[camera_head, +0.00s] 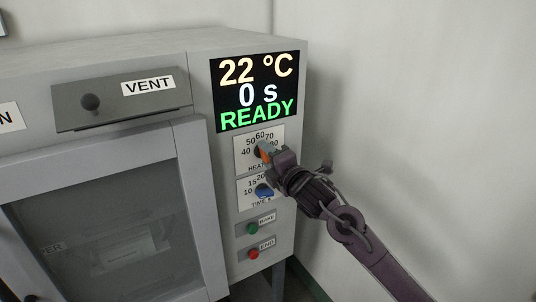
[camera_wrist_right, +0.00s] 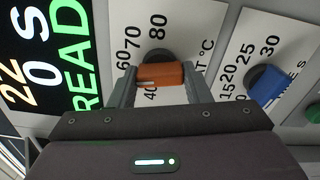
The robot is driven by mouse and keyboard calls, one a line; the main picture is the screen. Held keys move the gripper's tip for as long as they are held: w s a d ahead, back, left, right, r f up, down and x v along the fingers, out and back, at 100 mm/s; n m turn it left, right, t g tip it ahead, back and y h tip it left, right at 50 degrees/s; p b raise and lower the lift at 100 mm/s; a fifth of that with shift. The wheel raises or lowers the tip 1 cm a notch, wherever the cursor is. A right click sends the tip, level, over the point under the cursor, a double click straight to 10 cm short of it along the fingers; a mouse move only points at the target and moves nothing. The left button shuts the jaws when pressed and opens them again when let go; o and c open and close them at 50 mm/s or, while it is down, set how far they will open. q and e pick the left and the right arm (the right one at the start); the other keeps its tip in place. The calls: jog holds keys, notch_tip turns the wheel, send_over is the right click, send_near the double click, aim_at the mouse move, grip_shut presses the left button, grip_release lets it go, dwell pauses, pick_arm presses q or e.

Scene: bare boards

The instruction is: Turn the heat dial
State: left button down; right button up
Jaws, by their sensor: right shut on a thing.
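The heat dial is an orange knob (camera_wrist_right: 160,75) on a white plate printed with numbers. In the head view a little of the orange knob (camera_head: 265,151) shows on the front panel, below the display. My right gripper (camera_head: 270,155) is at the dial and covers part of it. In the right wrist view my right gripper (camera_wrist_right: 160,80) has one finger on each side of the orange knob and is shut on it. The display (camera_head: 255,92) reads 22 °C, 0 s and READY. My left gripper is not in view.
A blue time dial (camera_head: 263,190) sits just below the heat dial, close to my right gripper. A green button (camera_head: 252,229) and a red button (camera_head: 253,254) are lower on the panel. A VENT slider plate (camera_head: 122,98) and a glass door (camera_head: 90,240) are to the left.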

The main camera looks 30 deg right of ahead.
jog(key=m+p, duration=0.4)
jog(key=m, duration=0.6)
jog(key=shift+p, duration=0.35)
jog(key=shift+f+m, duration=0.1)
jog(key=shift+m, duration=0.2)
jog(key=o, duration=1)
jog(key=shift+s+f, duration=0.1)
jog(key=shift+s, duration=0.45)
jog(key=s+b, duration=0.2)
jog(key=s, duration=0.4)
jog(key=shift+s, duration=0.35)
